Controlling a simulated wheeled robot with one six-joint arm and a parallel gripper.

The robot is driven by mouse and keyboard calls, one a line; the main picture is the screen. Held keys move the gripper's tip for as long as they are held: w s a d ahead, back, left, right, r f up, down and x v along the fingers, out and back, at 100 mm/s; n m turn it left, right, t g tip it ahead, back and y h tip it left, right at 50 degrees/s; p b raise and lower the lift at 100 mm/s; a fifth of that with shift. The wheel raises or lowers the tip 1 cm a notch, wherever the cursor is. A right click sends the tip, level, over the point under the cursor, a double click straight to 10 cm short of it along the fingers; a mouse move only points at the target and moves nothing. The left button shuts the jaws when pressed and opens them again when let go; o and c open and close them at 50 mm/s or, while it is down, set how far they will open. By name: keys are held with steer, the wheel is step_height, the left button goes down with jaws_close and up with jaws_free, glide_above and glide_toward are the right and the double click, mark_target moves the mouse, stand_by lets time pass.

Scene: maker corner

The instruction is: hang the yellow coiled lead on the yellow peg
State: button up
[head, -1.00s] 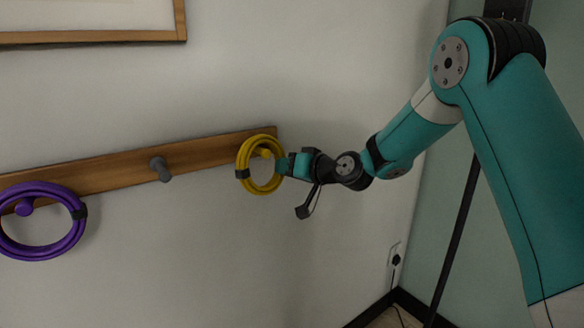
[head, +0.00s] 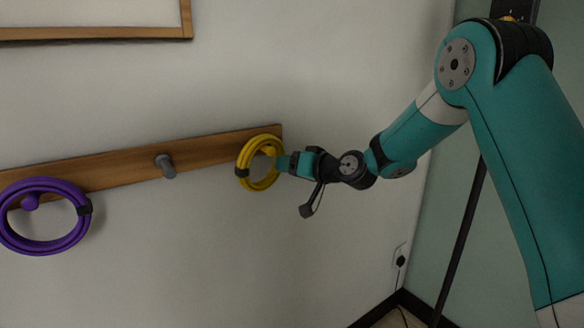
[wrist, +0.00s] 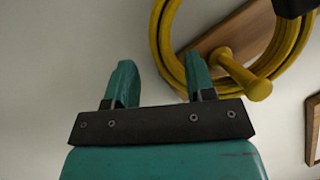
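The yellow coiled lead (head: 245,160) is a ring with a black band, at the right end of the wooden rail. The yellow peg (wrist: 258,90) sticks out through the ring, which is around it; in the head view the peg (head: 268,151) is just under the ring's top. I cannot tell whether they touch. My gripper (wrist: 160,82) is at the ring's right side in the head view (head: 280,162). Its two fingers stand apart, so it looks open. The coil's near side passes behind the right finger in the wrist view, and that finger hides part of it.
The wooden rail (head: 120,170) also carries a grey peg (head: 165,166) and a purple peg (head: 30,202) with a purple coiled lead (head: 62,243) on it. A framed picture (head: 100,34) hangs above. A socket (head: 400,260) is low right.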

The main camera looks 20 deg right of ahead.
steer(key=b+v, duration=0.5)
steer(key=v, duration=1.2)
steer(key=s+a+f+n+g+p, duration=0.1)
steer(key=s+a+n+g+p, duration=0.25)
steer(key=s+a+g, duration=0.6)
steer(key=s+a+f+n+g+h+p, duration=0.1)
steer(key=s+a+h, duration=0.1)
steer(key=s, duration=0.7)
steer(key=s+a+f+n+g+h+p, duration=0.1)
steer(key=s+a+g+h, duration=0.1)
steer(key=s, duration=0.7)
steer(key=shift+s+f+n, duration=0.25)
steer(key=shift+s+n, duration=0.05)
steer(key=shift+n, duration=0.05)
steer(key=shift+g, duration=0.25)
